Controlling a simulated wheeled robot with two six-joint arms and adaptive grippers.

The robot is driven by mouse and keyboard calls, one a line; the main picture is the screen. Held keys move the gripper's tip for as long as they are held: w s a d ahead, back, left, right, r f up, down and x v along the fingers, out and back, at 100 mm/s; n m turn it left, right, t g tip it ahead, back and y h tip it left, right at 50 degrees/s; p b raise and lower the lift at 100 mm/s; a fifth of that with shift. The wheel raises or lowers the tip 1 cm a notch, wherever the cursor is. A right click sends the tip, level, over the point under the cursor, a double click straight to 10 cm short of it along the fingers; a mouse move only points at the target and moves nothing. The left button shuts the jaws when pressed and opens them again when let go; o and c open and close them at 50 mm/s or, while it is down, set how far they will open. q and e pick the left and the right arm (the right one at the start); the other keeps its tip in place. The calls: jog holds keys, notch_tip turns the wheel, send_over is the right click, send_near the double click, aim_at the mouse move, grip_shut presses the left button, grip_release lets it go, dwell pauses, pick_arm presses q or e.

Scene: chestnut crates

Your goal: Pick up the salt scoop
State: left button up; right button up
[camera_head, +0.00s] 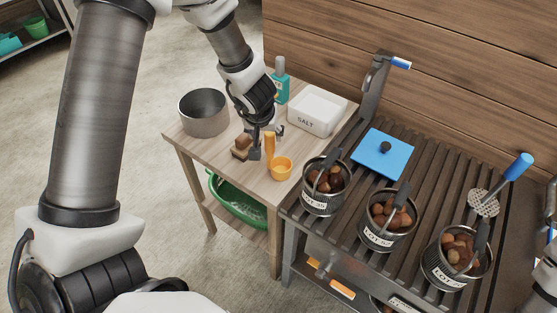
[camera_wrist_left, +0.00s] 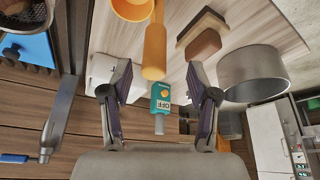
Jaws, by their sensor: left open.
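The salt scoop (camera_head: 281,169) is orange, with a round bowl and a straight handle, and rests on the small wooden table. In the left wrist view its handle (camera_wrist_left: 154,48) points down the picture, its end in line with the gap between my fingers. My left gripper (camera_head: 267,142) is open and empty, close above the table at the handle end. It shows in the left wrist view (camera_wrist_left: 158,78) with a finger on each side of that gap. I cannot tell whether the handle is between the fingers in depth. My right gripper is out of view.
Chestnut-filled metal buckets (camera_head: 322,204) and a blue lid (camera_head: 383,158) sit on the slatted rack to the right. A green basket (camera_head: 232,208) is below.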

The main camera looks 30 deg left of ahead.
aim_at(270, 140)
pick_arm(q)
jog(key=x, duration=0.2)
jog(key=b+x, duration=0.1)
jog(key=d+b+x, duration=0.1)
jog(key=x, duration=0.1)
jog(key=shift+w+f, duration=0.3)
jog(key=shift+w, duration=0.1)
jog(key=shift+w+a+f, duration=0.1)
jog(key=shift+a+f, duration=0.1)
jog(key=shift+f, duration=0.05)
jog(key=shift+a+r, duration=0.15)
jog(key=shift+a, duration=0.05)
jog(key=shift+d, duration=0.15)
grip_shut()
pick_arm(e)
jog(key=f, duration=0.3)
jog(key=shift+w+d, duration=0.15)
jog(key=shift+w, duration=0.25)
pick_arm(q)
jog(key=shift+r, duration=0.1)
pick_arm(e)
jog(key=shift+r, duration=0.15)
